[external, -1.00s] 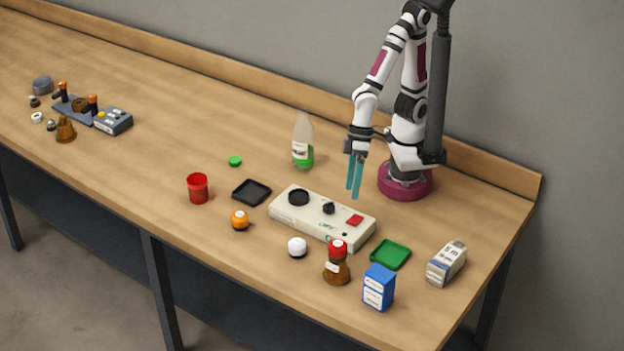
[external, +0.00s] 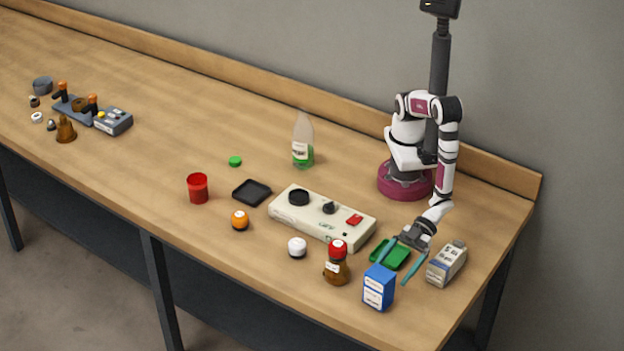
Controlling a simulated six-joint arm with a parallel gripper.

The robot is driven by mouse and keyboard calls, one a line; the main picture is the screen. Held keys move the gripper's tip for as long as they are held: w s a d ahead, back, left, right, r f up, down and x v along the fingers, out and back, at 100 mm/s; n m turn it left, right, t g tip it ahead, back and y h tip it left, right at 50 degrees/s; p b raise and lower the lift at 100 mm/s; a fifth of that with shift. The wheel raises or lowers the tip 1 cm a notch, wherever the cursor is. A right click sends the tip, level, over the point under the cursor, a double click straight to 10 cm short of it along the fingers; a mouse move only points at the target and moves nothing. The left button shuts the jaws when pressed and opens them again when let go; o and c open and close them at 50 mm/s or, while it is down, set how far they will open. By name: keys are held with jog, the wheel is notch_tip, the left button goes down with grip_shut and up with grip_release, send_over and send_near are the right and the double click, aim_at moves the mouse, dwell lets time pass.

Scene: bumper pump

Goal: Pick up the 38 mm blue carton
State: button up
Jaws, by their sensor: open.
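The blue carton (external: 379,288) stands upright near the front edge of the table, at the right in the external view, with a white label on its front. My gripper (external: 395,268) is open, with its two teal fingers spread apart and pointing down toward the front of the table. It hangs over the green tray, just behind the carton in the picture. The fingertips appear close to the carton's top. Nothing is between the fingers, and I cannot tell whether a finger touches the carton.
A grey-white carton (external: 446,263) is to the right, and the green tray (external: 381,252) lies behind. The beige panel (external: 300,217) and a white ball (external: 297,247) are further left.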

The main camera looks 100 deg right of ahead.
aim_at(379, 289)
jog(key=x, duration=0.7)
jog(key=shift+r, duration=0.1)
jog(key=c, duration=1.2)
